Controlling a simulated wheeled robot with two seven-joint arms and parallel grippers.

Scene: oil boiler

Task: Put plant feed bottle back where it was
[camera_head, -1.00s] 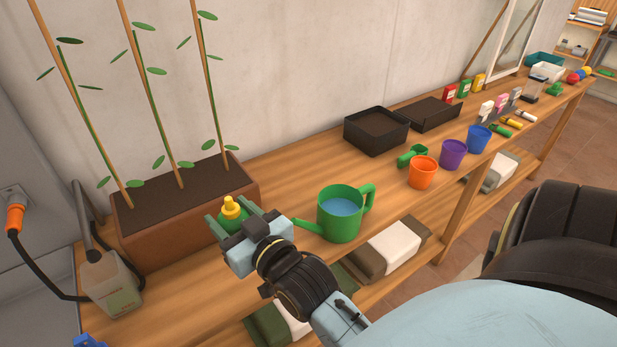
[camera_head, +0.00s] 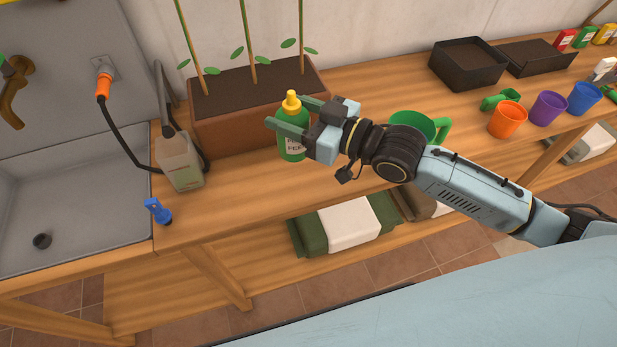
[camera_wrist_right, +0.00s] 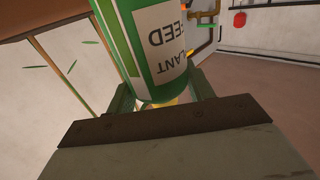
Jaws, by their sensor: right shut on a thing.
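The plant feed bottle (camera_head: 291,142) is green with a yellow cap and a white label. It is upright in front of the brown planter box, over the wooden bench. My right gripper (camera_head: 290,113) is shut on the bottle, with its fingers on either side of the upper part. In the right wrist view the bottle (camera_wrist_right: 150,45) appears upside down between the fingers, with the label words "PLANT FEED" partly readable. I cannot tell whether its base touches the bench. My left gripper is not in view.
The planter (camera_head: 225,112) with staked plants stands behind the bottle. The green watering can (camera_head: 415,125) is partly hidden behind my arm. The bench front is clear.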

